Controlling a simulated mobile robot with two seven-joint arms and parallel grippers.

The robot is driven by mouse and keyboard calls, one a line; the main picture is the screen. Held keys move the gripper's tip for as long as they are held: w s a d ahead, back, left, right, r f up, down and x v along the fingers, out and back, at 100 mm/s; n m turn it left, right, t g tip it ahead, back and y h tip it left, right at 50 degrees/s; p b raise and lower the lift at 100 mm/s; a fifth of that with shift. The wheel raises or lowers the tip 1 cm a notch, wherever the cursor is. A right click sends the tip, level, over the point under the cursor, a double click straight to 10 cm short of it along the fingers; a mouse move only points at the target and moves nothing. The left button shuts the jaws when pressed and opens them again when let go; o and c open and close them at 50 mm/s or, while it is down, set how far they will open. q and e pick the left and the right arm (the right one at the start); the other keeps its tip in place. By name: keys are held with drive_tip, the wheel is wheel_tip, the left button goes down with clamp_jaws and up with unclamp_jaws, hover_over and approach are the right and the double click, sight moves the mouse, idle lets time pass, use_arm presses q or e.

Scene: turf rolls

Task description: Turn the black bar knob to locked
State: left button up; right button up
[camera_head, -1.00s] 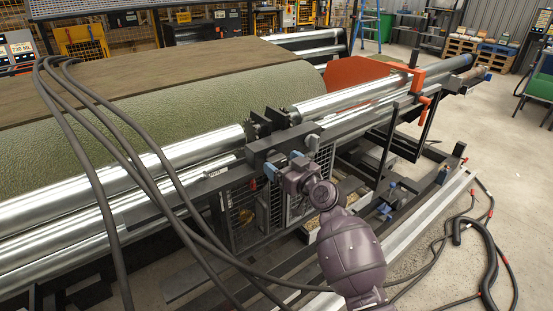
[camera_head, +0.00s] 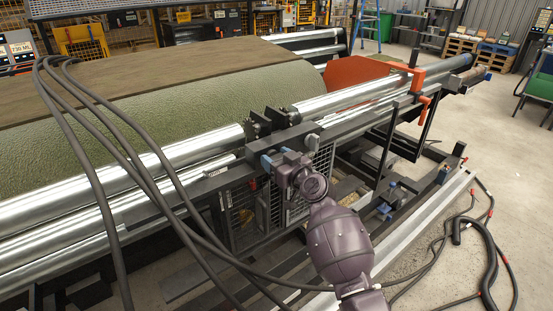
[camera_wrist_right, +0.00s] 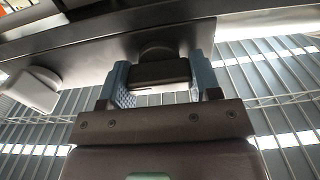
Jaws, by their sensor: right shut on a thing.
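The black bar knob (camera_wrist_right: 160,73) shows in the right wrist view, on a round boss under a dark beam. Its bar lies across the picture, between the blue pads of my right gripper (camera_wrist_right: 161,82). The gripper is shut on it. In the head view my right gripper (camera_head: 275,159) is at the front of the dark beam (camera_head: 237,177), and its own body hides the knob there. I cannot read any locked mark in these views. My left gripper is not in view.
A pale grey block (camera_wrist_right: 34,90) sits left of the knob in the wrist view. Black hoses (camera_head: 150,185) cross the left of the machine. Steel rollers (camera_head: 180,151) and a green turf roll (camera_head: 190,115) lie behind. An orange clamp (camera_head: 418,80) stands to the right.

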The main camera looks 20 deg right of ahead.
drive_tip(key=n+b, duration=0.1)
drive_tip(key=n, duration=0.1)
drive_tip(key=shift+f+n+b, duration=0.15)
drive_tip(key=shift+n+b, duration=0.15)
drive_tip(key=shift+n, duration=0.1)
drive_tip(key=n, duration=0.2)
drive_tip(key=shift+n, duration=0.4)
drive_tip(key=n, duration=0.3)
drive_tip(key=shift+a+n+p, duration=0.15)
drive_tip(key=shift+n+p, duration=0.15)
drive_tip(key=shift+p, duration=0.05)
drive_tip(key=n+p, duration=0.1)
drive_tip(key=n, duration=0.4)
drive_tip(key=shift+s+p, duration=0.1)
drive_tip(key=shift+p, duration=0.2)
drive_tip(key=n, duration=0.3)
drive_tip(key=shift+p, duration=0.3)
drive_tip(key=shift+f+n, duration=0.1)
drive_tip(key=shift+n, duration=0.2)
